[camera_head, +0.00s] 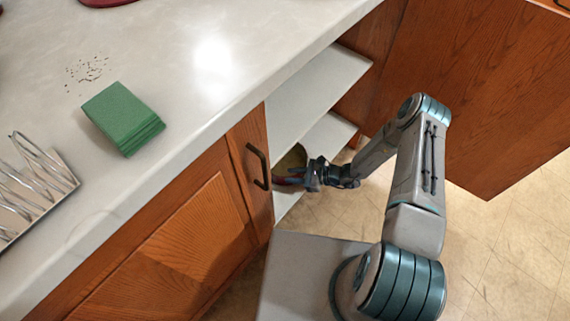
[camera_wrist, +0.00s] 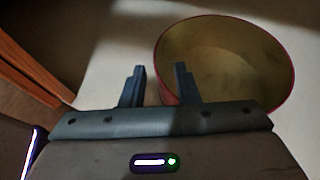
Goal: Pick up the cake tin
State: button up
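The cake tin (camera_wrist: 235,60) is a round, open tin with a dull yellow inside and a red rim. It stands on a pale shelf inside the cabinet, to the right in the wrist view. In the head view only part of it (camera_head: 291,158) shows behind my gripper (camera_head: 299,178). In the wrist view my gripper (camera_wrist: 159,72) is open at the tin's near left side. The tin's left wall shows between the two fingers, and the right finger overlaps the tin. I cannot tell whether either finger touches it.
The cabinet door with a dark handle (camera_head: 258,167) is just left of my gripper. Pale shelves (camera_head: 318,85) lie above the tin. A wooden panel edge (camera_wrist: 35,70) is at left in the wrist view. Green cloths (camera_head: 124,118) and a wire rack (camera_head: 35,185) sit on the counter.

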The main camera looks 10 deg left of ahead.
jog(key=x, duration=0.4)
jog(key=shift+b, duration=0.35)
grip_shut()
dwell(0.9)
